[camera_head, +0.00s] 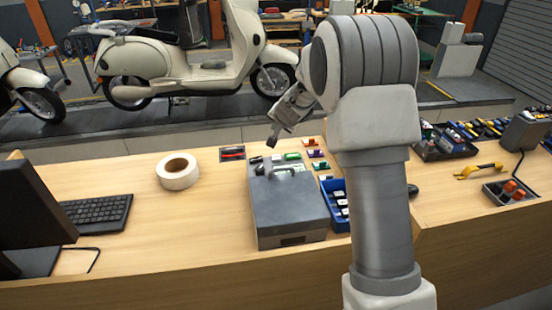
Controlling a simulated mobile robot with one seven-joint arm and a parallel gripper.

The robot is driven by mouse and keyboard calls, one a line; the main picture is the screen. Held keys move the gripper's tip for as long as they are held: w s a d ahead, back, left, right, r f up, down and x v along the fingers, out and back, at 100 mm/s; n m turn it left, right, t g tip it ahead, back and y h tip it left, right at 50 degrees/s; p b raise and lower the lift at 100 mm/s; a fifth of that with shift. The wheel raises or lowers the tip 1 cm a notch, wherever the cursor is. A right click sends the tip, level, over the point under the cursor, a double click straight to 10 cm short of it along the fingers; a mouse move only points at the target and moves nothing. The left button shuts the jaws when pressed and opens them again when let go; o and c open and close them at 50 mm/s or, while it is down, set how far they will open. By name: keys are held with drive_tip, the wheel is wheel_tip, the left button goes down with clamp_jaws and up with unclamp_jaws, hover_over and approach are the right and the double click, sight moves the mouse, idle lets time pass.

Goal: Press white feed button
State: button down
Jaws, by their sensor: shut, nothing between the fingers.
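My gripper (273,138) is shut and empty. It hangs above the back of the bench, near the rear edge of a grey metal box, and points down to the left. Behind the box lie several small coloured pieces, among them a green one (292,156) and an orange one (308,142); some have pale parts. A small dark plate with a red part (232,153) lies left of them. I cannot make out which item is the white feed button; my arm hides part of the bench.
The grey metal box (289,211) with a top handle stands mid-bench beside a blue bin (337,186). A tape roll (178,172), a keyboard (97,213) and a monitor (30,215) are left. A tray with red-orange knobs (508,190) is right. Cream scooters (195,62) stand on the conveyor behind.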

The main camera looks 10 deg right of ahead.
sight(276, 160)
drive_tip(key=shift+f+b, duration=3.65)
drive_tip(key=shift+f, duration=0.5)
drive_tip(key=shift+f, duration=0.1)
drive_tip(key=shift+f+b, duration=0.35)
drive_tip(key=shift+b, duration=0.15)
drive_tip(key=shift+f+b, duration=0.45)
drive_tip(key=shift+b, duration=0.05)
drive_tip(key=shift+r, duration=0.15)
drive_tip(key=shift+r+p, duration=0.75)
drive_tip(key=shift+r+p, duration=2.1)
drive_tip(key=shift+r, duration=0.4)
